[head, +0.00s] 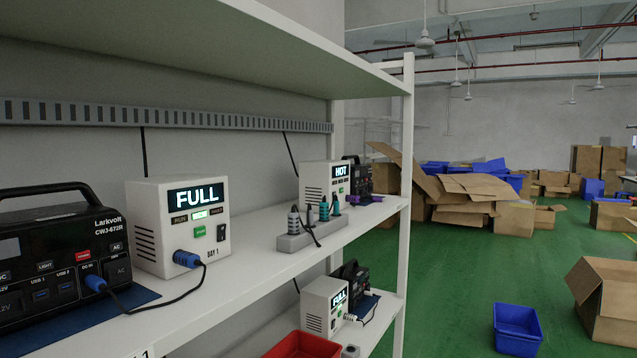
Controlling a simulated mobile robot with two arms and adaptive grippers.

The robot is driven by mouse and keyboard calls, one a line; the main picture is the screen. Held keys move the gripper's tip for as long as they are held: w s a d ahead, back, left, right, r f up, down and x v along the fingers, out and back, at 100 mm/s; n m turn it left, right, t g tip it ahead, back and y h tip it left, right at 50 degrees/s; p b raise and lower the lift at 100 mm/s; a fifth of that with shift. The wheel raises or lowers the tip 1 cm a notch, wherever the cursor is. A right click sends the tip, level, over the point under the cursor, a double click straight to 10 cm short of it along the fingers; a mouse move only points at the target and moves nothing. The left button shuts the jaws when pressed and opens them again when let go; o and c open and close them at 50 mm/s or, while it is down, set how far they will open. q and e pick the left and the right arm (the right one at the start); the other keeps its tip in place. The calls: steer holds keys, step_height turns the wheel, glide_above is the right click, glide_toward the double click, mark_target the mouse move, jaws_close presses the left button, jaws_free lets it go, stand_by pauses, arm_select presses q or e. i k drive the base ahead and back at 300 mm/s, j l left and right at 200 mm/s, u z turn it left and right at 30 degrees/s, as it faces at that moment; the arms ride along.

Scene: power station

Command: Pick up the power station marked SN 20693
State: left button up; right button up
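A second black power station (359,177) stands farther along, beside a white charger box (318,185) reading HOT. A third (352,277) is on the lower shelf beside a charger box (318,306) reading FULL. I see no legible SN 20693. Neither gripper is in view.
A power strip (312,234) with several plugs lies on the shelf (250,275). A shelf post (406,170) stands at the right end. A red bin (303,345) is below. A blue bin (517,327) and cardboard boxes (606,298) stand on the green floor, with open floor between.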

mark_target(360, 175)
steer(key=z, duration=0.3)
steer(key=i+l+z, duration=0.35)
steer(key=i, duration=0.35)
steer(key=i+z, duration=0.35)
steer(key=i, duration=0.35)
steer(key=i+u, duration=0.1)
steer(key=i, duration=0.8)
steer(key=i+l, duration=0.2)
steer(key=i, duration=0.75)
steer(key=i+u, duration=0.25)
steer(key=u, duration=0.15)
steer(key=i+l+u, duration=0.2)
steer(key=u, duration=0.2)
steer(key=i+l+u, duration=0.2)
steer(key=u, duration=0.2)
steer(key=i+l+u, duration=0.5)
steer(key=l+u, duration=0.15)
steer(key=u, duration=0.15)
